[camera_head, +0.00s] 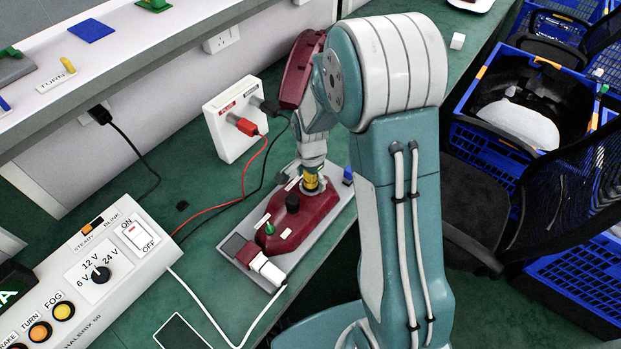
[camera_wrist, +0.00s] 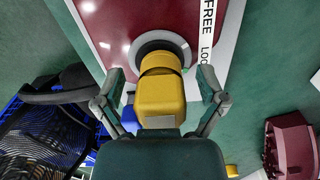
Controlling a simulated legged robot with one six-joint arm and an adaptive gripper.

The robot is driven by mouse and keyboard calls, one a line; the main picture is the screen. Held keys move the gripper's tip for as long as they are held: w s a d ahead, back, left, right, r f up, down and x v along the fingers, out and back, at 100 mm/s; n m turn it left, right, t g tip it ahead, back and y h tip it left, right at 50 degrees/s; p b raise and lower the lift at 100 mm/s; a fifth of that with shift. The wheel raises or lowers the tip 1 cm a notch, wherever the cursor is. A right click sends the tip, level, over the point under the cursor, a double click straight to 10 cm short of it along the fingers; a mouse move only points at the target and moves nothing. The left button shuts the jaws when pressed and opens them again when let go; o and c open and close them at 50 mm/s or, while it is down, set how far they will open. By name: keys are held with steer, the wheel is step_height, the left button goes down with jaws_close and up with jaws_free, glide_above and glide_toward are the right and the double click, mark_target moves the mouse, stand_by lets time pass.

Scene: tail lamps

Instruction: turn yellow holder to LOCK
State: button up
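The yellow holder (camera_wrist: 160,98) sits in a dark round socket on the dark red lamp housing (camera_wrist: 112,25). In the wrist view it lies between the two fingers of my gripper (camera_wrist: 162,80), with a visible gap on each side. My gripper is open. A white label strip (camera_wrist: 207,28) beside the socket reads FREE, then LOC, cut off by the right finger. In the head view my gripper (camera_head: 312,163) points down over the yellow holder (camera_head: 311,181), at the far end of the red housing (camera_head: 290,222); its fingers are hard to make out there.
The housing stands on a grey base plate (camera_head: 337,197) near the green table's edge. A white socket box (camera_head: 231,135) with red and black leads stands behind. A control box (camera_head: 105,265) is at left. Blue crates (camera_head: 490,150) and dark chairs fill the right.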

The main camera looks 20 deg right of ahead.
step_height(320, 180, up, 12)
steer(key=shift+f, duration=0.1)
stand_by(0.5)
steer(key=shift+r, duration=0.2)
steer(key=s+r+n+t, duration=0.2)
steer(key=s+r+n, duration=0.4)
steer(key=s, duration=0.4)
steer(key=s+r+n+t, duration=0.3)
steer(key=s+r+n, duration=0.3)
steer(key=s+r, duration=0.2)
steer(key=s, duration=0.2)
steer(key=shift+s+t, duration=0.3)
steer(key=shift+s, duration=0.1)
